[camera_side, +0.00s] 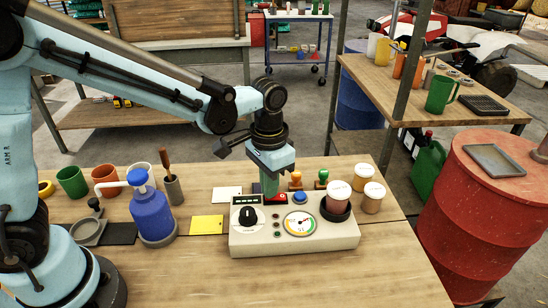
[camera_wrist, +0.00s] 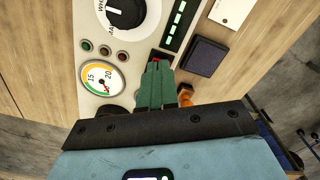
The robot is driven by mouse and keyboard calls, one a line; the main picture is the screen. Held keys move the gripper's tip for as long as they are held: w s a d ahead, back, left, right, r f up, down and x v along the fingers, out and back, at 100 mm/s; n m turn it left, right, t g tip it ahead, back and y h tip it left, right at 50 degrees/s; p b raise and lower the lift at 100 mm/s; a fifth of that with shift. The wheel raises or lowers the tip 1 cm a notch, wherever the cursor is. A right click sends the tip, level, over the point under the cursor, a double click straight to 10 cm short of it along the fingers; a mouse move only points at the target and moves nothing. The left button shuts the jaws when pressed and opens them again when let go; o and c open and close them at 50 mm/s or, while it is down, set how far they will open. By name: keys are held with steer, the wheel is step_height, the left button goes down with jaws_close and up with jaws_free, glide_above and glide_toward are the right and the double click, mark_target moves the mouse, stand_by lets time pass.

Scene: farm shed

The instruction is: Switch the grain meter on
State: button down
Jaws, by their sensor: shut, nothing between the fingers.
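The grain meter (camera_side: 262,240) is a cream box on the wooden bench. Its top has a black dial (camera_side: 247,215), a round gauge (camera_side: 299,223), a blue button (camera_side: 300,197) and a red switch (camera_side: 281,198). A pale-lidded cup (camera_side: 338,196) sits in its dark holder at the right end. My gripper (camera_side: 270,194) points down at the red switch, with its green fingers shut and empty. In the wrist view the fingertips (camera_wrist: 156,66) are at the switch's red end (camera_wrist: 155,60) and cover most of it. Whether they touch it, I cannot tell.
The bench front is clear.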

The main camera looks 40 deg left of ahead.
steer(key=shift+f, duration=0.15)
steer(key=shift+r, duration=3.5)
steer(key=s+a+n+t, duration=0.3)
steer(key=s+a+t, duration=0.4)
steer(key=s+a, duration=0.2)
steer(key=shift+a+r, duration=0.35)
steer(key=shift+a, duration=0.5)
